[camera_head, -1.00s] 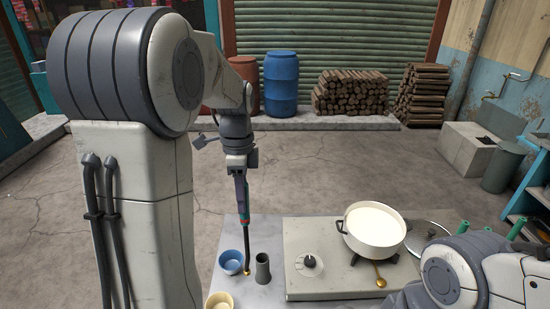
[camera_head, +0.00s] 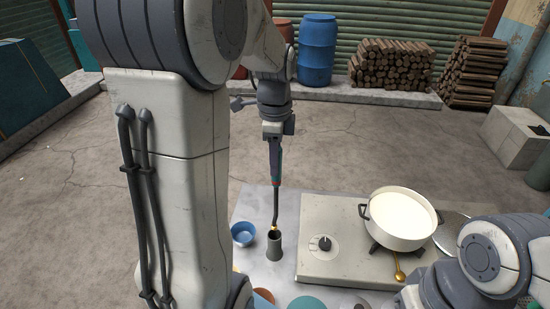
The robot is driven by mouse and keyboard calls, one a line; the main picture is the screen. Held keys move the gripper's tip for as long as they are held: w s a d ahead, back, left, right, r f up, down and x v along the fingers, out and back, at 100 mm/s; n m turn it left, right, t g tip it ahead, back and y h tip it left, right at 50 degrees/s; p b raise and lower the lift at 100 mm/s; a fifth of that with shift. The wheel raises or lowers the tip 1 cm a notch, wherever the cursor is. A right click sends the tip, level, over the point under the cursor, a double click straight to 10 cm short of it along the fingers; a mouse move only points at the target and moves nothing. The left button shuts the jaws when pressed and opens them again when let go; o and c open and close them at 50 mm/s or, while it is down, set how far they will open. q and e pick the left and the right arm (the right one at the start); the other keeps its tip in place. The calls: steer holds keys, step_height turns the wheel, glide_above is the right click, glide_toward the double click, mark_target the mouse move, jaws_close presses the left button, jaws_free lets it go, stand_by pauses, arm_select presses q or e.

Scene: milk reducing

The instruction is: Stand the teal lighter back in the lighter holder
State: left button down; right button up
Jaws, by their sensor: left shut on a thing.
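My left gripper (camera_head: 275,168) points down and is shut on the teal lighter (camera_head: 276,203). Its fingers hide most of the handle; a little teal and red shows below them, then the long dark stem. The lighter hangs nearly upright, with a slight bend at its lower end. Its gold tip is at the mouth of the grey lighter holder (camera_head: 275,248), which stands upright on the table. I cannot tell whether the tip is just above the rim or slightly inside. My right gripper is out of view; only part of my right arm shows at the lower right.
A blue bowl (camera_head: 243,234) stands close to the left of the holder. The stove (camera_head: 325,269) with a knob is to its right, bearing a white pot (camera_head: 397,219) of milk. Bowl rims show at the bottom edge.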

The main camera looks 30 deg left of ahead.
arm_select(q)
step_height(320, 180, down, 3)
steer(key=shift+r+b, duration=0.2)
steer(key=shift+b, duration=0.7)
steer(key=shift+f+b, duration=2.9)
steer(key=shift+f, duration=1.55)
steer(key=c, duration=0.5)
jaws_free()
steer(key=shift+r, duration=0.1)
step_height(320, 180, up, 10)
steer(key=shift+r, duration=0.2)
